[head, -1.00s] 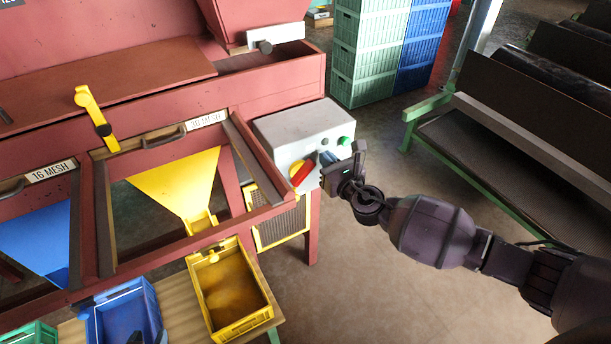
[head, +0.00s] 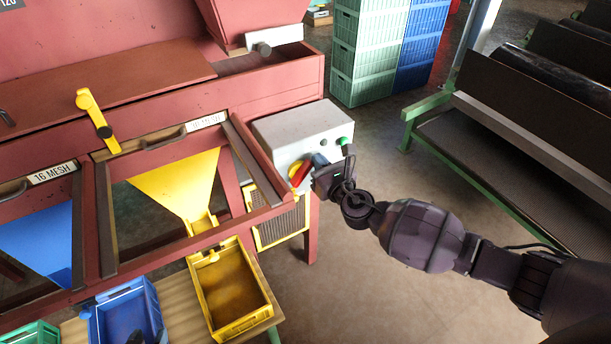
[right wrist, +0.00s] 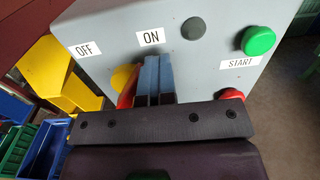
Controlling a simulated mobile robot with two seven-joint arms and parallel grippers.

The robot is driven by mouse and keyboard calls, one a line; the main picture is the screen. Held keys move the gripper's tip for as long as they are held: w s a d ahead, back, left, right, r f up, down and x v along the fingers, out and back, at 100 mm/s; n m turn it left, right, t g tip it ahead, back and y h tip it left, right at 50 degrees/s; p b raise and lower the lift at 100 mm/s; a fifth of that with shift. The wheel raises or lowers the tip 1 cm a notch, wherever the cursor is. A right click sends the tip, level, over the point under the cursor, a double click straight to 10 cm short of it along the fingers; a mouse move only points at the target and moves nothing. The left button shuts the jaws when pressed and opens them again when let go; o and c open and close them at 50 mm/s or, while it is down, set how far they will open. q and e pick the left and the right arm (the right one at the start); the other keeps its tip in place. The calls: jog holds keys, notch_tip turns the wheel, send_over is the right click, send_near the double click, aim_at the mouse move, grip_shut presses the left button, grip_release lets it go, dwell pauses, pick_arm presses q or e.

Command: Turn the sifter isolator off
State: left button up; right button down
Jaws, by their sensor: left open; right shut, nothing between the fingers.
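The isolator is a red handle (head: 301,173) on a yellow round plate (head: 294,168), on the front of a grey control box (head: 300,125). In the head view the handle slants up to the right. The right wrist view shows the red handle (right wrist: 127,88) partly hidden by my fingers, with the OFF label (right wrist: 87,49) at upper left and the ON label (right wrist: 151,37) above. My right gripper (head: 320,160) is shut and empty, its blue fingertips (right wrist: 157,72) just right of the handle; I cannot tell whether they touch. My left gripper (head: 149,338) is open at the bottom edge, mostly out of view.
A green START button (right wrist: 258,40), a dark round knob (right wrist: 193,28) and a red button (right wrist: 232,94) sit close by on the panel. Yellow bin (head: 262,312) and blue bin (head: 98,325) stand below the chutes. Open floor lies right of the box.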

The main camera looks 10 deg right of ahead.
jog(key=shift+s+a+f+y, duration=0.25)
jog(key=shift+a+f+y, duration=0.05)
jog(key=shift+a, duration=0.05)
jog(key=shift+s, duration=0.15)
jog(key=shift+s+d+r+p, duration=0.1)
jog(key=shift+s+d+p, duration=0.2)
jog(key=shift+s, duration=0.2)
jog(key=s+d, duration=0.1)
jog(key=s, duration=0.1)
jog(key=s+d+r+p, duration=0.1)
jog(key=s+d, duration=0.1)
jog(key=shift+s, duration=0.3)
